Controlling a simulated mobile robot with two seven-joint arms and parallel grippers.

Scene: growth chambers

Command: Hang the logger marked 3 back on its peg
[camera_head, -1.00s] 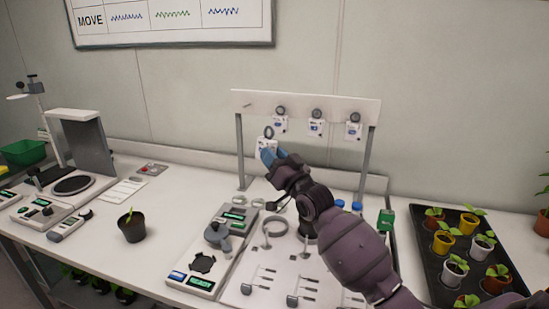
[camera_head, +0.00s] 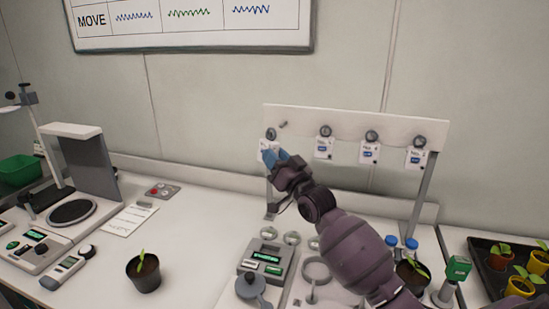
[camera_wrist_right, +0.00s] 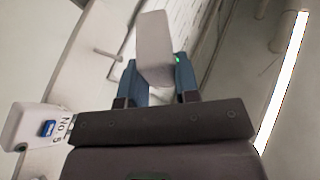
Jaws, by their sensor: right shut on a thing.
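My right gripper (camera_head: 276,158) is shut on a white logger (camera_head: 266,150), held upright at the left end of the peg rack (camera_head: 350,123). The logger's dark ring (camera_head: 271,134) shows just left of a bare peg (camera_head: 284,125); I cannot tell the gap in depth. In the right wrist view, the logger (camera_wrist_right: 155,50) sits between the blue fingertips, with a small green light; its number does not show. The bare peg (camera_wrist_right: 105,54) is apart from it there. My left gripper is not in view.
Three loggers hang on the other pegs: left (camera_head: 324,148), middle (camera_head: 369,152) and right (camera_head: 415,158). A logger marked No. 5 (camera_wrist_right: 35,128) is near my gripper in the wrist view. Instruments, blue-capped bottles (camera_head: 392,241) and a potted seedling (camera_head: 143,272) stand on the bench below.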

